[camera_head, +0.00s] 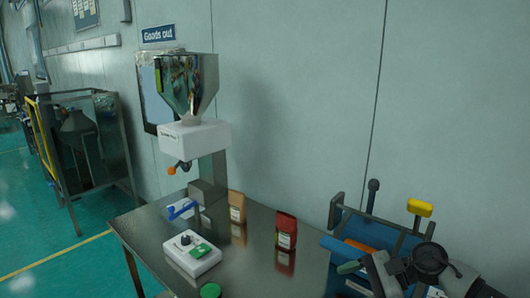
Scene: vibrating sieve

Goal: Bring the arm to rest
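My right arm comes in at the bottom right corner, and its grey and black end (430,262) is in front of a blue tool box. The fingers cannot be made out clearly there, so I cannot tell whether that gripper is open or shut. My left arm and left gripper are not in view.
A metal table (255,262) carries a hopper machine (195,135), a white control box (192,254), a brown bag (237,206), a red bag (286,231) and a green lid (210,290). The blue tool box (372,232) holds several tools, one with a yellow head (420,208).

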